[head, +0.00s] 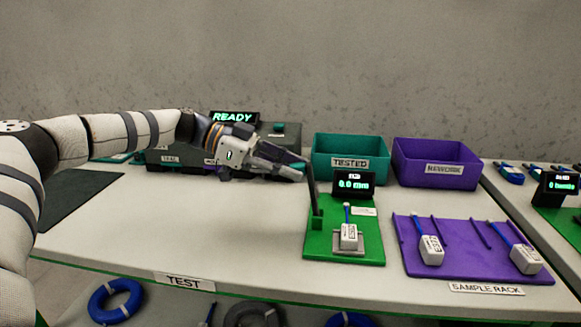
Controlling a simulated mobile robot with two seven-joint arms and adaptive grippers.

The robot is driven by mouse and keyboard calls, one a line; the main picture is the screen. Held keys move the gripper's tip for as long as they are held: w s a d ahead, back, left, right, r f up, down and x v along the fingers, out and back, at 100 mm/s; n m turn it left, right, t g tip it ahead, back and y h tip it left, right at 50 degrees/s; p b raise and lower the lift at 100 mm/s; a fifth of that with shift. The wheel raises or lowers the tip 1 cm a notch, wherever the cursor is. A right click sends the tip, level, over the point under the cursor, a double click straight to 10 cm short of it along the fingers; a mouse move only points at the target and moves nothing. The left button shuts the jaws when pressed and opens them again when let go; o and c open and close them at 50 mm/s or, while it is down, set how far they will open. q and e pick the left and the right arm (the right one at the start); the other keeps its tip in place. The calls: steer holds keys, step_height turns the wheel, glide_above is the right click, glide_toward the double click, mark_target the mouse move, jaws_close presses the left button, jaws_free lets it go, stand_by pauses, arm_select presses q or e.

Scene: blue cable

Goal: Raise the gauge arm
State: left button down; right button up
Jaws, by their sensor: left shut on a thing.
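The gauge has a green base (370,248) and a black display (353,184) reading 0.0 mm. Its dark gauge arm (315,200) stands nearly upright at the left edge of the base. A white sample block (348,236) with a blue cable sits on the base, right of the arm. My left gripper (301,172) reaches in from the left and is shut on the upper end of the gauge arm. The exact contact is small and partly hidden by the fingers. My right gripper is not in view.
A teal TESTED bin (322,160) and a purple REWORK bin (467,167) stand behind the gauge. A purple sample rack (470,268) with two white blocks lies to its right. A READY sign (234,117) is behind my left wrist. The table (200,240) is clear left of the gauge.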

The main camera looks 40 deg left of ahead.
arm_select(q)
steer(key=shift+s+f, duration=0.15)
steer(key=shift+f, duration=0.5)
steer(key=c, duration=1.6)
jaws_free()
steer(key=shift+o, duration=0.8)
steer(key=shift+r, duration=0.25)
steer(key=v, duration=1.1)
steer(key=shift+a+r, duration=0.3)
steer(key=shift+a, duration=0.05)
